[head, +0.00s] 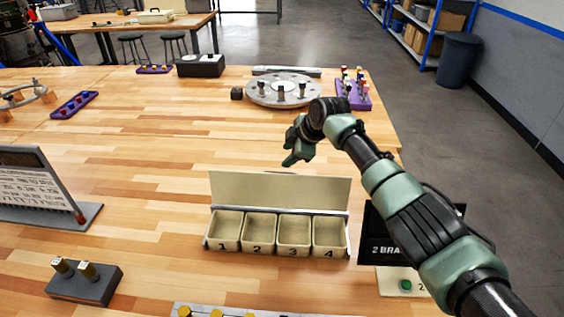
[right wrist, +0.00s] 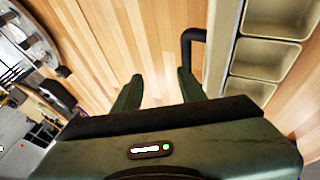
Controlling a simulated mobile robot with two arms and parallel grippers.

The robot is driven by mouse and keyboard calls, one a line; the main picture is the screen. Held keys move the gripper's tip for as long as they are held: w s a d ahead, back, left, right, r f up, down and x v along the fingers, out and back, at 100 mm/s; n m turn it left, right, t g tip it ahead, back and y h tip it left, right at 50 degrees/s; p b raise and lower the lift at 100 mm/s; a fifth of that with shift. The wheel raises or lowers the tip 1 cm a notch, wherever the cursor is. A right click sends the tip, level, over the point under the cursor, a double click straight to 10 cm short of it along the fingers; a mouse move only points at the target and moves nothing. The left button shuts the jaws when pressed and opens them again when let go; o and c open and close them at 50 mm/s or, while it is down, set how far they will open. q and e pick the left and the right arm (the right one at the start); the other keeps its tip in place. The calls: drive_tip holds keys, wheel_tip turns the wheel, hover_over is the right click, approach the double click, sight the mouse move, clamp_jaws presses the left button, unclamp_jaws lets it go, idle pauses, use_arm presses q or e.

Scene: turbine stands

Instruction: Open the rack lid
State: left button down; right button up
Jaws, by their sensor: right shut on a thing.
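The rack (head: 205,246) is a pale box with compartments numbered 1 to 4, and all of them show uncovered. Its flat cream lid (head: 280,188) stands raised along the back edge. My right gripper (head: 291,160) is just behind the lid's top edge. In the right wrist view, a black bent handle (right wrist: 187,45) sticks out from the lid and meets the fingertip of my right gripper (right wrist: 158,92) nearer the lid. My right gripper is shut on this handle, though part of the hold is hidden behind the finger. My left gripper is not in view.
A round grey disc (head: 265,93) and a purple holder (head: 358,98) stand at the back right. A black sign (head: 371,240) is right of the rack under my arm. A grey block (head: 85,285) and a panel (head: 35,190) are left. The wood behind the lid is clear.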

drive_tip(key=shift+s+d+r+p, duration=0.15)
drive_tip(key=shift+d+r+p, duration=0.15)
drive_tip(key=shift+d+r, duration=0.65)
drive_tip(key=shift+a+f, duration=0.15)
drive_tip(key=shift+a, duration=0.45)
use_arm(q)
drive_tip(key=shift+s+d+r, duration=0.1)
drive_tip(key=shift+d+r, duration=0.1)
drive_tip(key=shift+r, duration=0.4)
use_arm(e)
drive_tip(key=shift+d, duration=0.15)
